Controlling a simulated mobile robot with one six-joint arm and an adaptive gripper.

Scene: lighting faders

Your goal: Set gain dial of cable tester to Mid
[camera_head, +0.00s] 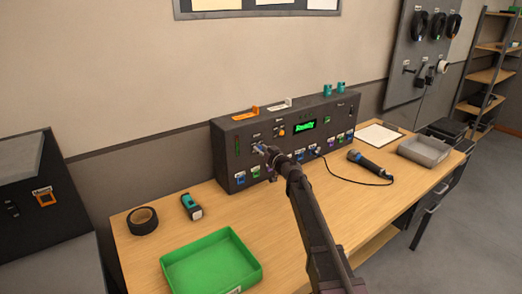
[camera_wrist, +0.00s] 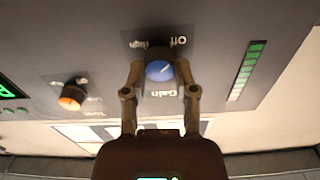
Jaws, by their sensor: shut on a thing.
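The cable tester (camera_head: 226,155) is a wide dark box with a lit green display at the back of the bench. Its blue gain dial (camera_wrist: 158,70) shows upside down in the wrist view, with "Gain", "Off" and "High" printed around it. A pale pointer line on the dial slants toward the "Off" side; I cannot read a "Mid" mark. My gripper (camera_wrist: 159,74) is shut on the dial, one finger on each side. In the head view my gripper (camera_head: 264,149) reaches the panel's left part and hides some of the dial.
An orange knob (camera_wrist: 72,96) sits beside the dial, and a green level bar (camera_wrist: 247,71) on the other side. A green tray (camera_head: 212,265), black tape roll (camera_head: 142,221), teal device (camera_head: 191,206) and corded handheld tool (camera_head: 370,164) lie on the bench.

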